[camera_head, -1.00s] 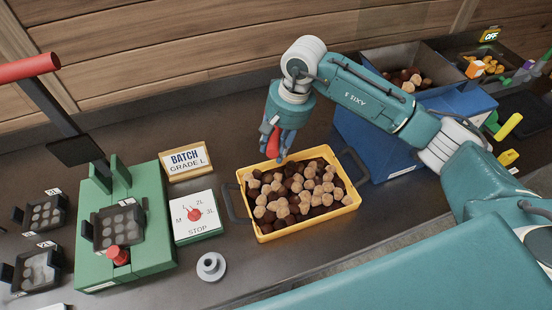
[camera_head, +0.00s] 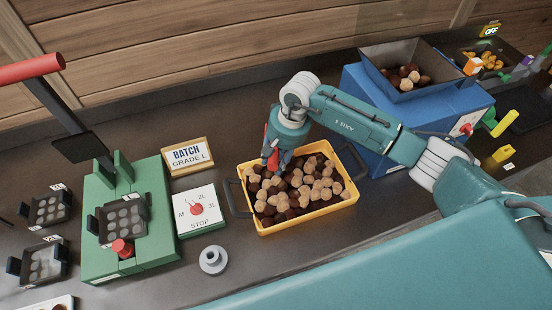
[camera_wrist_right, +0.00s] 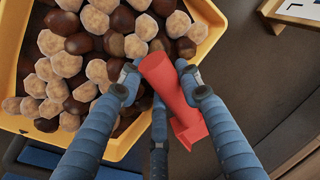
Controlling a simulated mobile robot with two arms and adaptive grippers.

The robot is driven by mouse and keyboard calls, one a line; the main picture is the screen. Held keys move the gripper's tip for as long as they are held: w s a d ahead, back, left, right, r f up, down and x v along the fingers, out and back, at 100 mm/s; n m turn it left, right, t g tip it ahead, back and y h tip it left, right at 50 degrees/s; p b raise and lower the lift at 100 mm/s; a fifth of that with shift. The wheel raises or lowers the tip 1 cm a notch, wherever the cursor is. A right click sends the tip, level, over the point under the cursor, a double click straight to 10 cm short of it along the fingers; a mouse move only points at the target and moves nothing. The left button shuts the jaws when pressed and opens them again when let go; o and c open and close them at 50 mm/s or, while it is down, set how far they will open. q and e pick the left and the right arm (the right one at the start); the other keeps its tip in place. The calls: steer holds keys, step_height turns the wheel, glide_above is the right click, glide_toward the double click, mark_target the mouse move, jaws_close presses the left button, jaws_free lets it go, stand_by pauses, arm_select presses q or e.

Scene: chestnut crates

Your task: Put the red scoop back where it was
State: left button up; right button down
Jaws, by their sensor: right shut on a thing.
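The red scoop (camera_wrist_right: 172,98) is held between the fingers of my right gripper (camera_wrist_right: 165,92) in the right wrist view. In the head view the scoop shows as a small red patch (camera_head: 266,140) beside the fingers of my right gripper (camera_head: 272,165). The gripper points down at the back left part of the yellow crate (camera_head: 305,222), which is full of brown chestnuts and pale pieces. The fingers hide part of the scoop. I cannot tell whether the scoop touches the chestnuts. My left gripper is not in view.
A blue machine (camera_head: 375,135) with a grey hopper stands right of the crate. Left are a dial box (camera_head: 200,222), a "BATCH GRADE L" sign (camera_head: 188,156), a green press (camera_head: 130,255) with a red-handled lever and a grey round weight (camera_head: 213,260). Bare counter lies behind the crate.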

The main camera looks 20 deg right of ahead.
steer(key=shift+f+b, duration=0.45)
steer(key=shift+b, duration=0.05)
steer(key=c, duration=1.2)
jaws_free()
steer(key=shift+r, duration=0.1)
steer(key=shift+r+p, duration=0.15)
steer(key=shift+p, duration=0.2)
steer(key=shift+r+p, duration=0.35)
steer(key=shift+p, duration=0.1)
steer(key=b+v, duration=0.3)
steer(key=v, duration=0.9)
